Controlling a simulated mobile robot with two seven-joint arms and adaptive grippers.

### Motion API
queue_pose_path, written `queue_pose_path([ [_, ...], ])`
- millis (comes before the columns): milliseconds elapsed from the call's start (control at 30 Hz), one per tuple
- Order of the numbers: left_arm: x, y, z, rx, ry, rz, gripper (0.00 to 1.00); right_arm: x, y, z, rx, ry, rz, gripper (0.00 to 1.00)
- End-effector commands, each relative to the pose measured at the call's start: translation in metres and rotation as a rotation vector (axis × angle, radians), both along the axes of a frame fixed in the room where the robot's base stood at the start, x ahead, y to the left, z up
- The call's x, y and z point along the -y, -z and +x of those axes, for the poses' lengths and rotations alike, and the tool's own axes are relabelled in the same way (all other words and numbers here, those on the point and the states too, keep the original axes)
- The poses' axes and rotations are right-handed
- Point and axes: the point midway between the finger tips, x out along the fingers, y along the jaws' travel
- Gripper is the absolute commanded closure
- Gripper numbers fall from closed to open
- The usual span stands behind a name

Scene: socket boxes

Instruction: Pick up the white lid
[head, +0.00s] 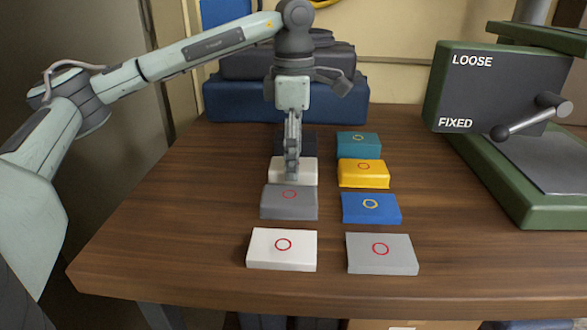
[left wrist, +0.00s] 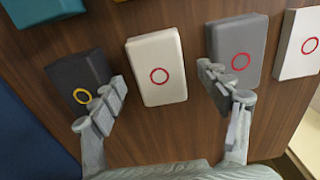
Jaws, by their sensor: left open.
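Two flat white lids with red rings are on the wooden table. One white lid (head: 283,262) is at the front left of the two columns. The other white lid (head: 280,174) is further back, between a dark lid and a grey lid, partly hidden by my left gripper (head: 292,174). In the left wrist view this back white lid (left wrist: 158,55) shows whole, with an open finger toward either side of it. My left gripper (left wrist: 162,82) is open and empty. Its fingers point down over that lid. Contact with it cannot be told. My right gripper is not in view.
The grey lid (head: 289,204) and dark lid (left wrist: 80,75) lie close beside the back white lid. Teal (head: 358,142), yellow (head: 363,178), blue (head: 371,213) and light grey (head: 382,260) lids form the right column. Dark cases (head: 230,100) stand behind; a green-framed LOOSE/FIXED device (head: 480,88) stands right.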

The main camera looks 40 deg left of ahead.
Motion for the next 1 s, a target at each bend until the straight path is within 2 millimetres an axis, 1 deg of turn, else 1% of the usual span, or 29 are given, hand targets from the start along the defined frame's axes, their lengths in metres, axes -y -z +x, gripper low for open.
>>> queue_pose_path([
  [33, -0.0004, 0.0054, -0.0003, -0.001, -0.001, -0.001, 0.24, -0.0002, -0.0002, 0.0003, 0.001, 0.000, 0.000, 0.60],
  [100, -0.0005, 0.0097, -0.0003, 0.000, -0.001, 0.000, 0.24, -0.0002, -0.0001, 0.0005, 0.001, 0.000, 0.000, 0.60],
  [333, -0.0002, 0.0109, 0.0000, 0.001, -0.001, -0.001, 0.24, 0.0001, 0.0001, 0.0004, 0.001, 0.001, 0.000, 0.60],
  [367, -0.0001, 0.0108, 0.0001, 0.001, -0.001, -0.002, 0.27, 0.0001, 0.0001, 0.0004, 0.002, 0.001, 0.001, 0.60],
  [767, 0.0001, 0.0104, 0.0002, 0.001, -0.001, -0.002, 0.76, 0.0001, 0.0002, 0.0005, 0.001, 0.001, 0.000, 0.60],
  [800, 0.0002, 0.0102, 0.0002, 0.001, -0.001, -0.002, 0.78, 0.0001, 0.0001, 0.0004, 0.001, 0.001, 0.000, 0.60],
  [1000, 0.0002, 0.0098, 0.0002, 0.002, -0.001, -0.001, 0.78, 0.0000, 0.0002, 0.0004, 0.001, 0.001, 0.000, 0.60],
])
